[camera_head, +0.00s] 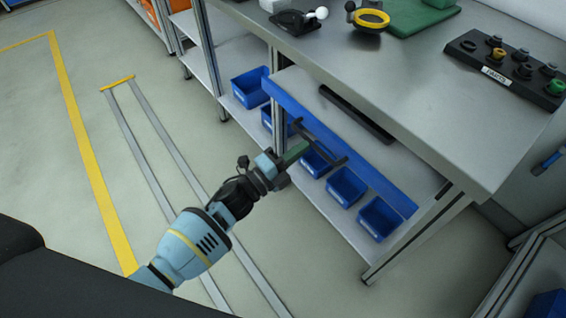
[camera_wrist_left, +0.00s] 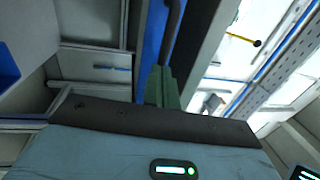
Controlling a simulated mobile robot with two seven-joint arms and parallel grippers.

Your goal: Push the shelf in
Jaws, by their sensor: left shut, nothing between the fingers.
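The shelf (camera_head: 305,92) is a grey board with a blue front edge (camera_head: 385,187), under the workbench top. Its surface shows in front of the bench edge, so it appears to stick out. A dark bar handle (camera_head: 338,161) runs along the blue front. My left gripper (camera_head: 304,146) has green fingers, shut with nothing between them, at the handle. In the left wrist view the green fingers (camera_wrist_left: 160,88) point at the blue front (camera_wrist_left: 152,45), beside the dark handle (camera_wrist_left: 172,28). I cannot tell whether they touch. My right gripper is not in view.
Blue bins (camera_head: 347,187) stand on a lower board below the shelf. A dark bar (camera_head: 356,115) lies on the shelf. Floor at the left is open, with yellow lines (camera_head: 80,140).

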